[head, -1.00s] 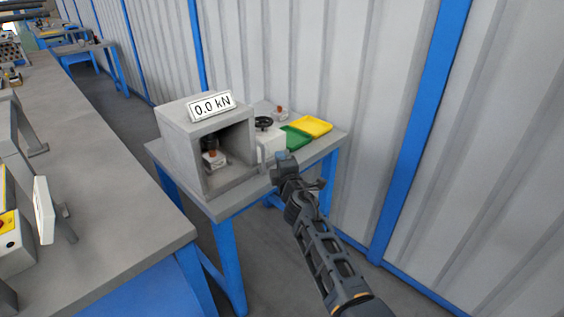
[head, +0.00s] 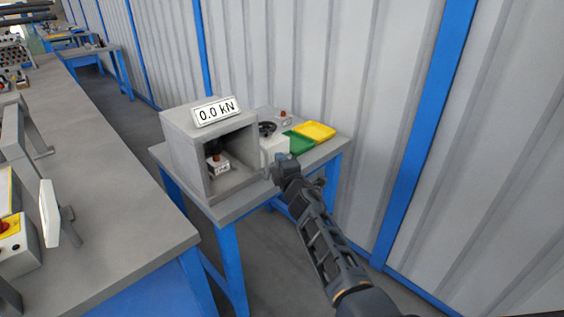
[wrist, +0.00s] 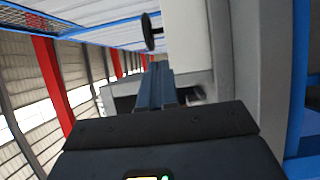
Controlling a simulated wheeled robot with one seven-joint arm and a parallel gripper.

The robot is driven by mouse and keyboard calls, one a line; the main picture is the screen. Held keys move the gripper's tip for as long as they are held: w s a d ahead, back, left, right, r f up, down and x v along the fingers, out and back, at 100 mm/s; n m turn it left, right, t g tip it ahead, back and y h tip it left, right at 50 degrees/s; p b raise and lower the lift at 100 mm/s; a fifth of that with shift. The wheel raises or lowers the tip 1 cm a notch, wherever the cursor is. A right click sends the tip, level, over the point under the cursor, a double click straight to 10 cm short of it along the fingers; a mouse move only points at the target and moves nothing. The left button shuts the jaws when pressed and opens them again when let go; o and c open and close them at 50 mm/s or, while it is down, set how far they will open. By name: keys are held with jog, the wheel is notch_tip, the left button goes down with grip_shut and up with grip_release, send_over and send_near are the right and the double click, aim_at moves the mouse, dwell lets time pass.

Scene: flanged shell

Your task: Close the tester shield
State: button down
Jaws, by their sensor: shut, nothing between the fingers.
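The tester is a grey box (head: 182,150) on a small table, with a 0.0 kN display (head: 217,111) on top. Its front is open, and a small white unit with a dark knob (head: 217,165) sits inside. I cannot clearly make out the shield; a thin pale edge shows at the box's right front. My gripper (head: 285,160) is shut and empty, just right of the box opening, in front of the white block (head: 275,148). In the wrist view the shut fingers (wrist: 157,85) point toward the white block (wrist: 188,40); contact cannot be told.
A dark handwheel (head: 267,128) tops the white block. Green (head: 299,142) and yellow (head: 314,130) trays lie on the table (head: 240,208). A long grey workbench (head: 110,190) stands at left, with a floor gap between. A corrugated wall (head: 330,60) is behind.

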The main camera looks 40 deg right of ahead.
jog(key=shift+w+d+n+t+y+p, duration=0.2)
jog(key=shift+w+n+y+p, duration=0.1)
jog(key=shift+w+y, duration=0.25)
jog(key=shift+w+d+n+t+y+p, duration=0.1)
jog(key=shift+w+n+t+y+p, duration=0.15)
jog(key=shift+w+y, duration=0.35)
jog(key=shift+w+d+n+t+y+p, duration=0.2)
jog(key=shift+w+n+y, duration=0.15)
jog(key=shift+w, duration=0.35)
jog(key=shift+w, duration=0.1)
dwell(0.6)
